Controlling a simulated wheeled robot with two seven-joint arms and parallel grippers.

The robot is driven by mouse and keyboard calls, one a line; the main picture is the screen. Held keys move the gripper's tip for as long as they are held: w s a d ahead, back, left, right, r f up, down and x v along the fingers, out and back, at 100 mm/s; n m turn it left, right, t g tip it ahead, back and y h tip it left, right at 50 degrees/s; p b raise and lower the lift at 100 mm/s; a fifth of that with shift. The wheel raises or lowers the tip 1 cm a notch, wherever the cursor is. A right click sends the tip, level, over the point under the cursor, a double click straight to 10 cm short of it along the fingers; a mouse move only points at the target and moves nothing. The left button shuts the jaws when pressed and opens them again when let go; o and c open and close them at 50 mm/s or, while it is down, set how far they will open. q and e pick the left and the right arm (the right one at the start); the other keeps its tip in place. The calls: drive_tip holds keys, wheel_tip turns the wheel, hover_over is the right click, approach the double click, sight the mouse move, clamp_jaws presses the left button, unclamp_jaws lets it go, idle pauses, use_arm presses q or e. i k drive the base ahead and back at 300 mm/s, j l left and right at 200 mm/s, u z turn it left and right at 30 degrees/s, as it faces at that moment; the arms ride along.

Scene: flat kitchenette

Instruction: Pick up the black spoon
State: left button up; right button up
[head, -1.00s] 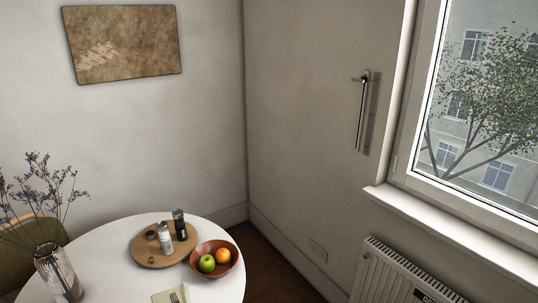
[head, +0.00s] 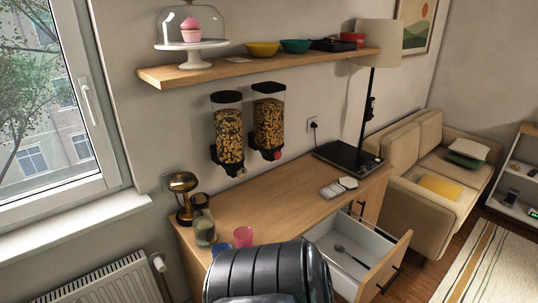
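A dark spoon (head: 351,257) lies in the open white drawer (head: 325,240) under the wooden counter, at the lower right of the middle. Its bowl end is toward the left and its handle points to the lower right. It looks dark grey against the white drawer floor. Neither of my grippers is in view.
A black ribbed padded thing, like a chair back (head: 268,272), stands in front of the counter (head: 270,203), left of the drawer. Cups, including a pink cup (head: 243,236), stand at the counter's left end. A beige sofa (head: 425,165) is at the right.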

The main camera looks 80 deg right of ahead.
sight(338, 248)
drive_tip(key=j+z, duration=0.1)
drive_tip(key=z, duration=3.35)
drive_tip(key=i+l+u, duration=0.2)
drive_tip(key=u, duration=0.15)
drive_tip(key=i+l+u, duration=0.1)
drive_tip(key=l+u, duration=0.3)
drive_tip(key=i+l+u, duration=0.15)
drive_tip(key=u, duration=0.2)
drive_tip(key=l, duration=0.1)
